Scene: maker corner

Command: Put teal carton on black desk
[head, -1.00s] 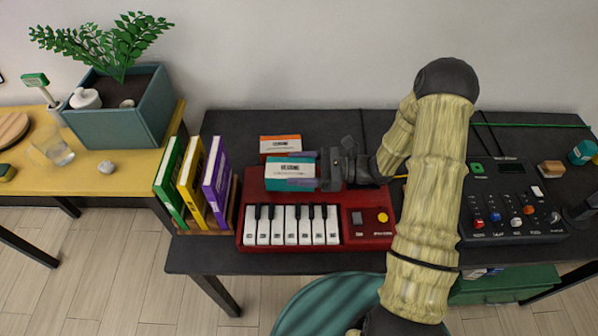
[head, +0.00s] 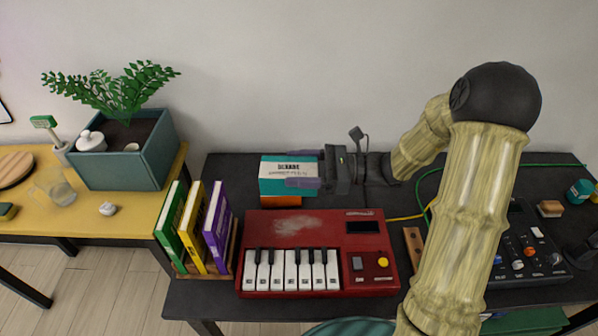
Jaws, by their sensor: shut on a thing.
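The teal carton (head: 270,184) with a white label is in the head view, held in my gripper (head: 304,178) behind the red keyboard. My gripper is shut on it from the right side. The carton appears raised, in front of or above an orange carton (head: 285,201) that it mostly hides. The black desk (head: 225,170) runs along the wall beneath. Whether the teal carton touches anything below it, I cannot tell.
A red toy keyboard (head: 320,228) stands on the desk in front of the carton. A rack of books (head: 200,228) is to the left. A black mixer (head: 520,245) is at the right, partly behind my arm. Bare desk shows left of the carton.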

